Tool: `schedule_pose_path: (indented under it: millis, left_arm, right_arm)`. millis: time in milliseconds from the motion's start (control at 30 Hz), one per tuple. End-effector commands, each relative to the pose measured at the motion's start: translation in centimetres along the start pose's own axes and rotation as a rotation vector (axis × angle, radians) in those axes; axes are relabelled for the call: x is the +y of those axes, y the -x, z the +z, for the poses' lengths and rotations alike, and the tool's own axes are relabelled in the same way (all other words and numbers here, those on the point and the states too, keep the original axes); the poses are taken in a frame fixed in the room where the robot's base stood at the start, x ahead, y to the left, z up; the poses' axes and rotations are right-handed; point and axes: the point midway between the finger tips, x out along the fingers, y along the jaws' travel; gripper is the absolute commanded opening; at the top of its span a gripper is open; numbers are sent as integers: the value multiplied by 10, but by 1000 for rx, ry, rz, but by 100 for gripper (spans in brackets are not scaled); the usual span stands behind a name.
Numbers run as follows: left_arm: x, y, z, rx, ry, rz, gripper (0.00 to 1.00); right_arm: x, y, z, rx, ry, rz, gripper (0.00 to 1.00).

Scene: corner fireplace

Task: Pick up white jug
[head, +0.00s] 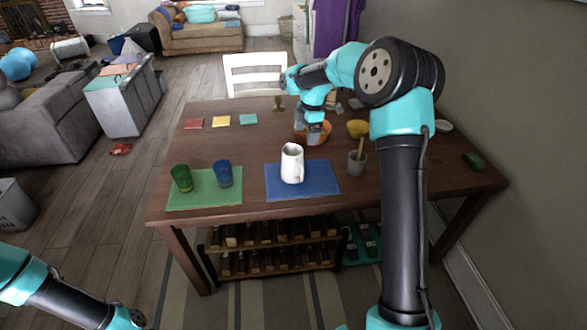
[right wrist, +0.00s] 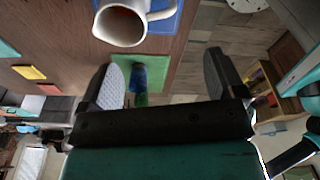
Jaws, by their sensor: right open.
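The white jug (head: 292,163) stands upright on a blue mat (head: 315,183) near the table's front edge. Its handle faces right in the head view. In the right wrist view the jug (right wrist: 122,24) is at the top, with a reddish inside, beyond the fingertips. My right gripper (head: 313,136) is behind and slightly right of the jug in the head view, in front of an orange bowl (head: 326,134). It is open, with nothing between its fingers (right wrist: 171,70). My left arm shows at the lower left of the head view, but its gripper is not clearly visible.
A green mat (head: 205,199) left of the jug holds a green cup (head: 182,178) and a blue cup (head: 223,174). A grey mortar with a pestle (head: 356,163) stands right of the jug. A yellow bowl (head: 358,129) is behind.

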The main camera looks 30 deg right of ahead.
Motion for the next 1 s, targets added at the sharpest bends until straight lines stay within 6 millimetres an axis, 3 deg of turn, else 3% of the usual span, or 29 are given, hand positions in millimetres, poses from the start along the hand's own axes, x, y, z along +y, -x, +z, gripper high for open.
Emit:
schedule_pose_path:
  millis: [300,500,1000]
  left_arm:
    - [0,0,0,0,0,0,43]
    - [0,0,0,0,0,0,43]
    - [0,0,0,0,0,0,43]
  right_arm:
    - [-1,-57,0,0,-2,-4,88]
    - [0,-83,0,0,-1,-2,88]
    - [-1,-92,0,0,-1,-2,88]
